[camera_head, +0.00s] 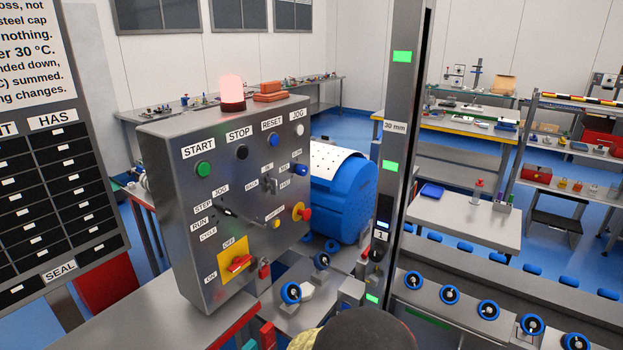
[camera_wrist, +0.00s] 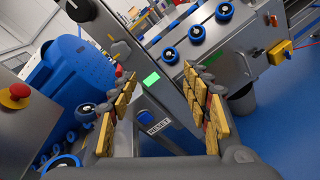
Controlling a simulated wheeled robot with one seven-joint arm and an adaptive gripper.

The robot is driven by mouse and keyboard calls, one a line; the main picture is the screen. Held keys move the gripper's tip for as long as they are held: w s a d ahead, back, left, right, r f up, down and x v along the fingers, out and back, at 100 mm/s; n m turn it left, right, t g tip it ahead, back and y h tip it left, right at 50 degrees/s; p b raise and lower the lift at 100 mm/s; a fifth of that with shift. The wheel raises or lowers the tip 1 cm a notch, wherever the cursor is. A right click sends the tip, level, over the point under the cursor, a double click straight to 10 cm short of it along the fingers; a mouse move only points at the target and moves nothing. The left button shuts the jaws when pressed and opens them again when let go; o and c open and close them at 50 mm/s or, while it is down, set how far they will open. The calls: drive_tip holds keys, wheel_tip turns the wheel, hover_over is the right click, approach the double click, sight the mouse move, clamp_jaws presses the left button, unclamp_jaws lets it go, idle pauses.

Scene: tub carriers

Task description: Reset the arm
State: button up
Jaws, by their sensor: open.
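My gripper (camera_wrist: 158,82) is open and empty in the wrist view, its yellow-padded fingers spread at left and right. Between and beyond them stands a grey post with a green light (camera_wrist: 151,80). In the head view, a dark rounded part of my arm shows at the bottom edge; the fingers are mostly hidden there. The grey control box (camera_head: 190,240) carries a blue button (camera_head: 273,140) under a RESET label. My gripper is apart from that button.
A blue drum (camera_head: 340,200) stands behind the box. The tall post (camera_head: 395,150) with green lights rises right of it. A roller conveyor (camera_head: 450,315) with blue-rimmed wheels runs right. A red stop knob (camera_wrist: 19,91) shows at left in the wrist view. Blue floor lies open at right.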

drive_tip(key=s+d+r+m+g+y, duration=0.1)
drive_tip(key=s+d+m+g+y, duration=0.15)
drive_tip(key=s+m+g, duration=0.6)
drive_tip(key=s+d+m+g+y, duration=0.1)
drive_tip(key=s+d+m+g, duration=0.15)
drive_tip(key=s, duration=1.05)
drive_tip(key=s+a+r+m+t+y, duration=0.1)
drive_tip(key=s+a+r+m+y, duration=0.35)
drive_tip(key=r+m+y, duration=0.35)
drive_tip(key=s+d+r+m+t, duration=0.1)
drive_tip(key=s+d+r+t, duration=0.1)
drive_tip(key=r, duration=0.8)
drive_tip(key=shift+d+r+t, duration=0.3)
drive_tip(key=shift+d+t, duration=0.5)
drive_tip(key=shift+d, duration=0.1)
